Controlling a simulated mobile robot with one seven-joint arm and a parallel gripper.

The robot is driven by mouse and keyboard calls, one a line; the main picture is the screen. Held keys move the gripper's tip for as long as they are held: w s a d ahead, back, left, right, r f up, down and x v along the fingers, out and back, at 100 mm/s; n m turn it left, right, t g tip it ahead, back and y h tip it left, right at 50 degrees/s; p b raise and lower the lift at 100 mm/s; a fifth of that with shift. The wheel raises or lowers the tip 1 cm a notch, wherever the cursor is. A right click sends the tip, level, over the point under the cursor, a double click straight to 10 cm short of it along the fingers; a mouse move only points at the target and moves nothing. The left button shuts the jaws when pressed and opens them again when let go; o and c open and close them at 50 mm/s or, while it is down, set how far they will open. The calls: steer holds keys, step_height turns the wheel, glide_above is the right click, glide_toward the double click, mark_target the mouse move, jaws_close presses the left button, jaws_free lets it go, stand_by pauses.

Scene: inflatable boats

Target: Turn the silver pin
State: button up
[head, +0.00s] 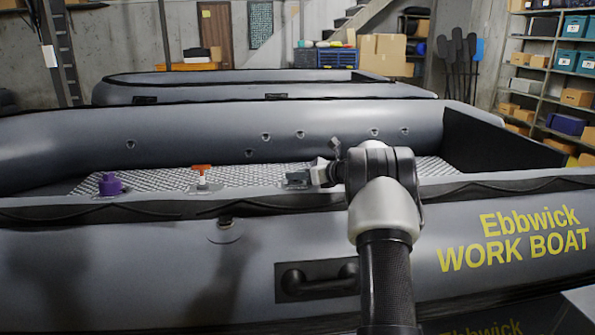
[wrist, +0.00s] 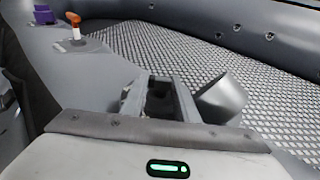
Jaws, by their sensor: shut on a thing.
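My gripper (head: 298,179) is at the top of the near boat's tube, right of the orange-handled valve. Its two fingers also show in the wrist view (wrist: 155,98), closed in on a small dark-looking thing between them. I take this to be the silver pin, though the fingers hide most of it and I cannot make out its shape or turn. A tilted grey cylinder (wrist: 222,97) stands just right of the fingers in the wrist view. I cannot tell whether it belongs to the pin or to my gripper.
An orange T-handle (head: 202,170) and a purple knob (head: 110,184) stand on the tube to the left. A black carry handle (head: 315,280) is on the boat's near side. The textured floor (head: 240,174) inside is clear. Another boat (head: 250,90) lies behind.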

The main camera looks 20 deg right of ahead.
steer(key=shift+a+r, duration=0.15)
steer(key=shift+r, duration=0.2)
steer(key=o, duration=1.1)
steer(key=shift+c, duration=0.2)
